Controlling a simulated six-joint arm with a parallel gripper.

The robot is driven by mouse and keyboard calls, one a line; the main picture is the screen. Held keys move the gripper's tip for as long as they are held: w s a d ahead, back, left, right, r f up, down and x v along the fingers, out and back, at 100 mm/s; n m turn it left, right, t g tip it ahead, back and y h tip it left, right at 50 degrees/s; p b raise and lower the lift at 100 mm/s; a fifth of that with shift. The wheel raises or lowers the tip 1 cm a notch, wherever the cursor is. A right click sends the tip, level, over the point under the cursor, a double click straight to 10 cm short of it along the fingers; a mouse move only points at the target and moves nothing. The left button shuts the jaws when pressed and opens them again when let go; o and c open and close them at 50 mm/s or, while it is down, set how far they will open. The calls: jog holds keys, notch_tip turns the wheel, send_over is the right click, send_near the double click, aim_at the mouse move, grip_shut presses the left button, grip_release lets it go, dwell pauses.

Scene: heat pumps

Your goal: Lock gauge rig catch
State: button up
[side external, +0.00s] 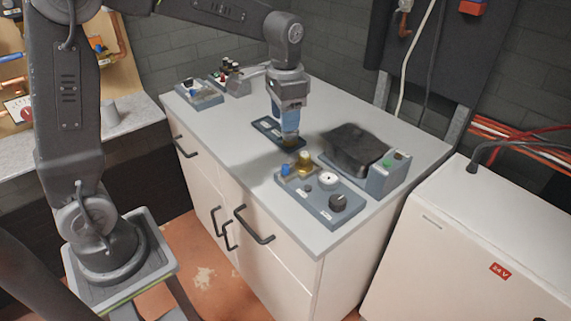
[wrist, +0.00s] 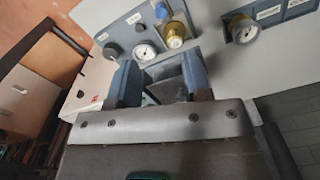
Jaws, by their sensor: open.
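In the side external view my gripper (side external: 290,133) points down just above or at a dark narrow plate (side external: 268,127) on the counter. A small brass-coloured part shows at its tip; contact is unclear. In the wrist view the two fingers of my gripper (wrist: 162,66) stand apart, with a grey frame-like part (wrist: 168,72) visible between them; nothing is clearly gripped. A grey-blue panel (side external: 350,211) carries a white dial (side external: 328,180), a black knob (side external: 338,202), a blue cap (side external: 285,169) and a brass fitting (side external: 304,160). I cannot tell which part is the catch.
Small units (side external: 200,93) sit at the counter's back left. The counter (side external: 240,155) is clear left of the front panel. A white cabinet (side external: 470,255) stands at right.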

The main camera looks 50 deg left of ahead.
aim_at(285, 166)
notch_tip(285, 166, down, 14)
jog(key=shift+r, duration=0.1)
dwell(0.4)
grip_shut()
dwell(0.3)
